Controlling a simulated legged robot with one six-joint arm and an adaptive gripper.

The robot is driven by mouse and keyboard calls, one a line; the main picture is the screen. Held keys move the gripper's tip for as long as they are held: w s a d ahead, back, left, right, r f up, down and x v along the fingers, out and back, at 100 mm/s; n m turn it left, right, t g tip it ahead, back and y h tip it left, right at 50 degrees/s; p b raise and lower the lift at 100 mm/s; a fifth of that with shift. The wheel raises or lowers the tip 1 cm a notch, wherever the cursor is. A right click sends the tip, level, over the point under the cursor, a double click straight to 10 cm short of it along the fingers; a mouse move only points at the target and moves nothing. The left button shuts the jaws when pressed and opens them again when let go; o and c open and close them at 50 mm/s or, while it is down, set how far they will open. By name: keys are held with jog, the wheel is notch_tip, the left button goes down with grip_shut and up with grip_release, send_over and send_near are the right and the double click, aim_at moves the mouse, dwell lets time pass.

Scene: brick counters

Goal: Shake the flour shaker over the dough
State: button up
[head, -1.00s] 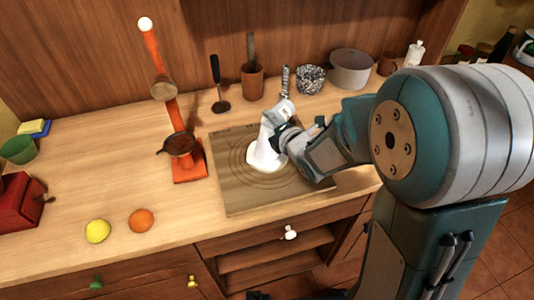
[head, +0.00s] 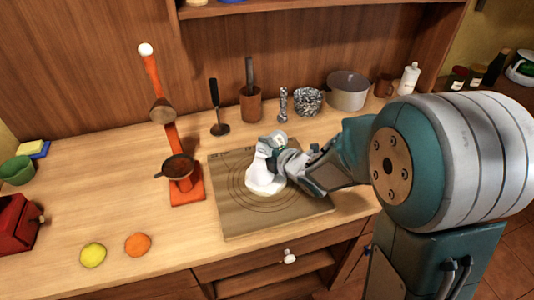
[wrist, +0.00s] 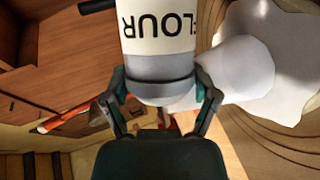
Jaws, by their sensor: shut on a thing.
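My gripper (wrist: 160,95) is shut on the flour shaker (wrist: 158,30), a white and grey cylinder with "FLOUR" upside down on its label in the wrist view. In the head view the shaker (head: 276,141) is held tilted above the wooden board. My gripper hides part of the shaker.
The board (head: 235,222) lies on the wooden counter. An orange stand with a dark-filled pan (head: 178,168) is left of it. A lemon (head: 93,255) and an orange (head: 138,245) lie in front. A ladle, crock and pot (head: 347,92) line the back.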

jog(key=shift+r+m+g, duration=0.5)
jog(key=shift+m+g, duration=0.1)
jog(key=shift+m, duration=0.2)
jog(key=shift+d+r+m+g, duration=0.3)
jog(key=shift+d+r+m, duration=0.15)
jog(key=shift+m, duration=0.45)
jog(key=shift+y, duration=0.3)
jog(key=shift+s+a+r+m+g+y, duration=0.15)
jog(key=shift+r+m+g+y, duration=0.45)
jog(key=shift+r+m+g, duration=0.65)
jog(key=shift+s+a+r+m+g+y, duration=0.1)
jog(key=shift+s+r+m+g+y, duration=0.15)
jog(key=shift+r+m+g+y, duration=0.6)
jog(key=shift+m+h, duration=0.25)
jog(key=shift+m, duration=0.05)
